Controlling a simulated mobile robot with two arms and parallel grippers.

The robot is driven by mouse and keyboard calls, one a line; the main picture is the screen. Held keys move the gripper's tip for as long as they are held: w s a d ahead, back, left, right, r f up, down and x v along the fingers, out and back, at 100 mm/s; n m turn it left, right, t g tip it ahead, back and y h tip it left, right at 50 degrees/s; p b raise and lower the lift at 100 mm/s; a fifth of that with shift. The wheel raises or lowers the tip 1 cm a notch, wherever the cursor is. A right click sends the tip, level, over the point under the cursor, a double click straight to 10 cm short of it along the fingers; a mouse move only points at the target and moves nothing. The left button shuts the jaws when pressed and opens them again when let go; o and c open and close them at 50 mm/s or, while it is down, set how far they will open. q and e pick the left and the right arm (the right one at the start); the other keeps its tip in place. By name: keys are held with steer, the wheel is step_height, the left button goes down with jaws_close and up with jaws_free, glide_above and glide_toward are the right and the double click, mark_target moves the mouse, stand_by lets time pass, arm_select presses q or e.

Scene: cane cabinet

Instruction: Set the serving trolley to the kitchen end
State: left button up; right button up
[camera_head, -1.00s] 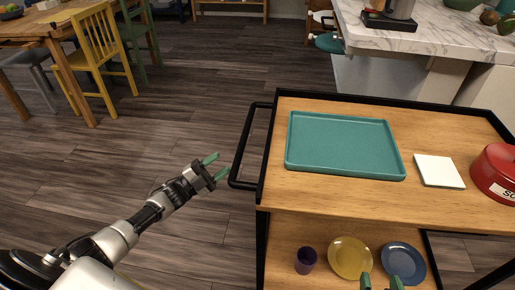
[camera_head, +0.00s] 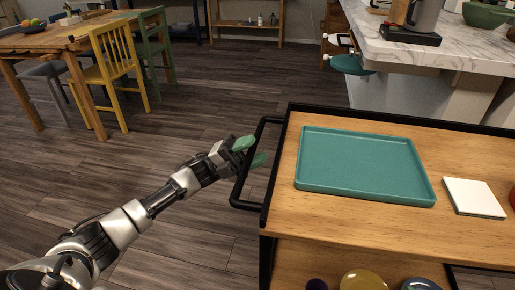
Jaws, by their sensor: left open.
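The serving trolley (camera_head: 400,231) stands at the right, with a wooden top, a black rim and a black handle (camera_head: 240,180) on its left end. A teal tray (camera_head: 362,163) and a white square tile (camera_head: 473,197) lie on its top. My left gripper (camera_head: 250,151) is open, its green fingertips at the handle's left bar; I cannot tell whether they touch it. My right gripper is not in view.
The marble kitchen counter (camera_head: 440,48) stands behind the trolley, with a teal stool (camera_head: 352,65) at its end. A dining table (camera_head: 62,39) with yellow (camera_head: 118,70) and green chairs is at upper left. The dark floor (camera_head: 205,100) between is clear.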

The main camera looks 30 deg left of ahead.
arm_select(q)
steer(key=shift+w+d+r, duration=0.15)
steer(key=shift+d+r, duration=0.25)
steer(key=shift+d, duration=0.2)
jaws_close()
